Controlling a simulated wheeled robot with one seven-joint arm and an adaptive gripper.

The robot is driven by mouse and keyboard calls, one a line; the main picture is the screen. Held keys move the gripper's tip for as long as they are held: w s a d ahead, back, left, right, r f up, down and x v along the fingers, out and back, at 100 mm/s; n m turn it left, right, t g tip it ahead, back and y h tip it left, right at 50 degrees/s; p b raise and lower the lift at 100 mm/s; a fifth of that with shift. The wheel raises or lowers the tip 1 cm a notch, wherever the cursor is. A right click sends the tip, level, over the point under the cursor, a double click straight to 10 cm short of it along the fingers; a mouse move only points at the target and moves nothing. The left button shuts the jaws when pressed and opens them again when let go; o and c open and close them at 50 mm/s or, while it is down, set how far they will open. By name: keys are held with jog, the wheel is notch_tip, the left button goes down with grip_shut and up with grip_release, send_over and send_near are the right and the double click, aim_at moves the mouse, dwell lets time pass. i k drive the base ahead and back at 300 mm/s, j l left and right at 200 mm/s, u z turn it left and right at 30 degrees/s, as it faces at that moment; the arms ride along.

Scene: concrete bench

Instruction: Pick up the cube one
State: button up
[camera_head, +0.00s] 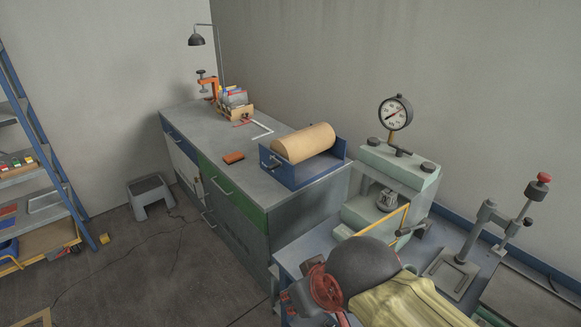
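A small yellow, cube-like block (104,239) is on the dark floor at the left, just right of the blue shelf upright. It is small in this view, and I cannot make out its details or be sure that it is the cube. My gripper is not in view, so I cannot tell its state or its distance from the block.
A blue-framed shelf (58,152) stands left and a grey step stool (150,193) beyond the block. Cables cross the floor. A workbench (230,128) holds a brown paper roll (303,143).

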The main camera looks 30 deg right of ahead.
aim_at(387, 196)
jog(key=z, duration=1.3)
